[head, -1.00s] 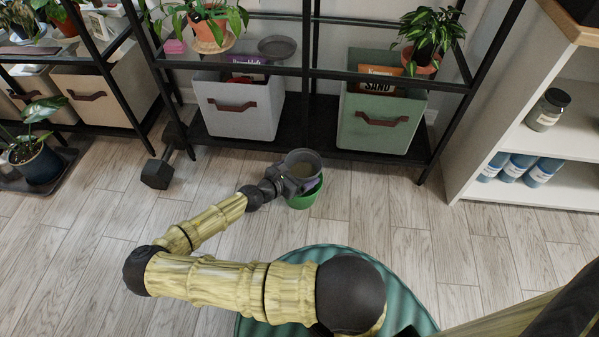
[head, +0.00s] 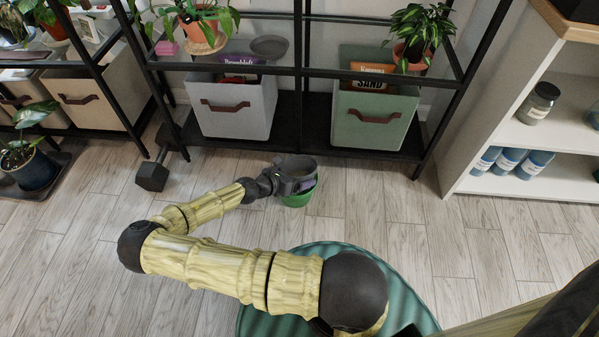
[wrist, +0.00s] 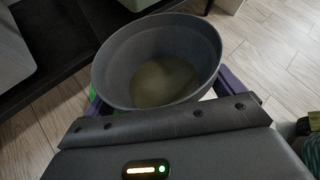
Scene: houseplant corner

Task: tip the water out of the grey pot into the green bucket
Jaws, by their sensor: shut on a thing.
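The grey pot (head: 297,163) is in my gripper, over the green bucket (head: 298,200) on the floor in the head view. In the wrist view, the pot (wrist: 110,75) fills the middle, with murky brownish water at its bottom. My gripper (head: 292,184) is shut on the pot, and its purple fingers show on both sides of the pot in the wrist view. The pot and gripper hide most of the bucket's opening. A small green patch of the bucket shows left of the pot in the wrist view (wrist: 92,95). I see no water flowing out.
Behind the bucket is a black shelf rack (head: 300,140) with a grey bin (head: 235,115) and a green bin (head: 372,130). A dumbbell (head: 153,175) lies to the left. A white shelf (head: 530,185) stands right.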

